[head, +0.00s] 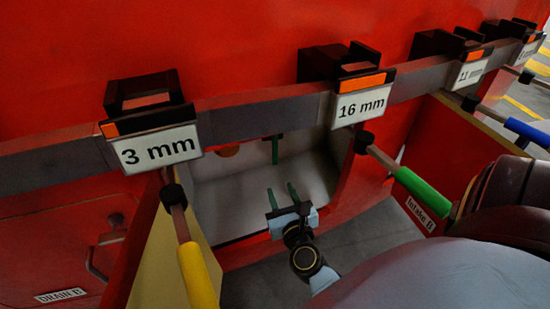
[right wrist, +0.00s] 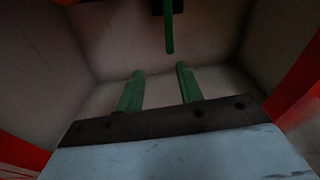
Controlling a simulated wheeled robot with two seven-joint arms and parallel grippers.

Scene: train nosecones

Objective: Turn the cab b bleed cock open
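A thin green lever (head: 275,150), which appears to be the bleed cock handle, hangs straight down in the pale open recess below the rail. In the right wrist view the green lever (right wrist: 169,32) hangs from a dark mount at the top edge, and no label shows on it. My right gripper (head: 281,188) is open and empty inside the recess, below the lever. In the right wrist view its two green fingers (right wrist: 160,69) stand apart, with the lever's lower end just beyond and between their tips, apparently not touching. My left gripper is not in view.
The recess side wall (head: 345,160) stands close at the right. Hanging tools with yellow (head: 197,275) and green (head: 422,192) handles flank the opening, under the 3 mm (head: 155,148) and 16 mm (head: 361,105) signs.

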